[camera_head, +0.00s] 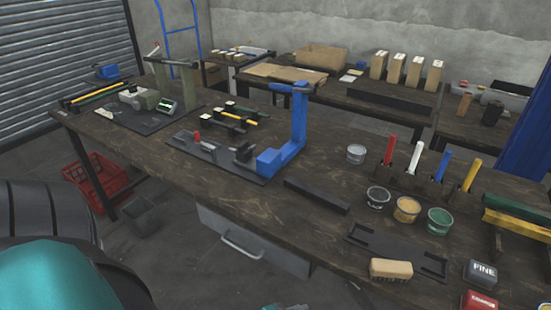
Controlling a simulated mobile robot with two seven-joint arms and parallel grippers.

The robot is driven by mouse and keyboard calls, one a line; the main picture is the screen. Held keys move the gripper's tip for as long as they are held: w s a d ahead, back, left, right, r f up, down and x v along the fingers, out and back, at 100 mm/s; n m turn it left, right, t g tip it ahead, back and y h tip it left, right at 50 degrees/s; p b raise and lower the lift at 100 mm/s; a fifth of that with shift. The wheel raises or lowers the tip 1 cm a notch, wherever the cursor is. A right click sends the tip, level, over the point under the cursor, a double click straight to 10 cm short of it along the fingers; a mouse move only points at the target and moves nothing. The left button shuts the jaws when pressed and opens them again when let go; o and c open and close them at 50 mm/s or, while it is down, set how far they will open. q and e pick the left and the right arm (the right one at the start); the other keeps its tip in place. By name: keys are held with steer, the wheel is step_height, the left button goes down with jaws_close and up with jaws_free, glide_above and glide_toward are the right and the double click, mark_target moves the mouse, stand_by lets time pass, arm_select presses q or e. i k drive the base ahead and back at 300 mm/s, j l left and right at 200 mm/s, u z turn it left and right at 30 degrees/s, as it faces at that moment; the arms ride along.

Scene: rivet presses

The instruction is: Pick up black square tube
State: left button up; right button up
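A black square tube (317,195) lies flat and slanted on the dark wooden workbench (225,207), near its front edge. It is right of the blue press (292,130) and left of the paint cans. Nothing touches it from above. Neither gripper can be made out. A large teal and black part of my own body fills the lower left corner. A small teal and grey piece shows at the bottom edge, too cut off to identify.
Open cans (378,198) and upright coloured tools (388,150) stand right of the tube. A black tray (395,249), tan block (391,269) and FINE block (480,273) lie nearer. The blue press stands behind left. A drawer (250,240) hangs under the front edge.

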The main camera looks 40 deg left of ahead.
mark_target(342, 208)
steer(key=u, duration=1.05)
